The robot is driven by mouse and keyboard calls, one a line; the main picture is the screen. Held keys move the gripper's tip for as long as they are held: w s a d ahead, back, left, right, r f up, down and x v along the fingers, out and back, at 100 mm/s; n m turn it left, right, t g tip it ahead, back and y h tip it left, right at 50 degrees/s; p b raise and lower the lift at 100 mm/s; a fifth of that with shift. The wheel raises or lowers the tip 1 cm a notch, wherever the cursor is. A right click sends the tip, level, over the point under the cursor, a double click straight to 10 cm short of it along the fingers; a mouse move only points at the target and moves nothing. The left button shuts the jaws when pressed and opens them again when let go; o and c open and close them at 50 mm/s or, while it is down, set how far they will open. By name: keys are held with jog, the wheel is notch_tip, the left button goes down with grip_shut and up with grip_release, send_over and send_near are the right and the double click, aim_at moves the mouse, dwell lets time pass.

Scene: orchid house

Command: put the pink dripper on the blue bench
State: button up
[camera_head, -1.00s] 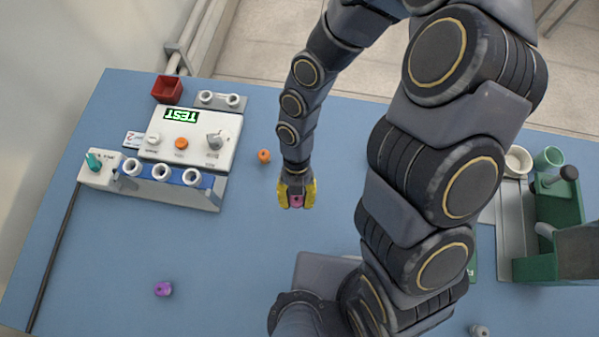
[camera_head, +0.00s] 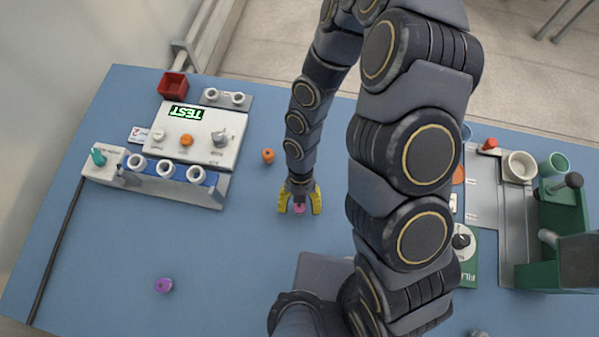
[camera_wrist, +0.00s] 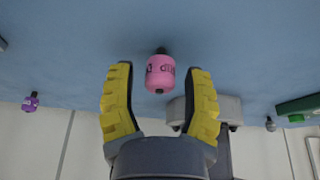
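The pink dripper (camera_wrist: 160,72) is a small pink cylinder with dark lettering and a black nub at each end. In the wrist view it appears against the blue bench (camera_wrist: 60,50), between the yellow fingertips with a gap on each side. My gripper (camera_wrist: 159,68) is open and not closed on it. In the head view the dripper (camera_head: 299,209) is a small pink spot between the spread fingers of my gripper (camera_head: 300,212). The blue bench (camera_head: 220,250) lies beneath it. Whether the dripper fully rests on the bench is hard to tell.
A purple dripper (camera_head: 163,285) and an orange one (camera_head: 268,155) are on the bench. A white test device (camera_head: 195,140), a blue rack (camera_head: 165,178) and a red box (camera_head: 173,84) stand left. A green rack (camera_head: 562,220) stands right.

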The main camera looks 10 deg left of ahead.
jog(key=v, duration=1.2)
jog(key=shift+r, duration=0.2)
jog(key=shift+s, duration=0.1)
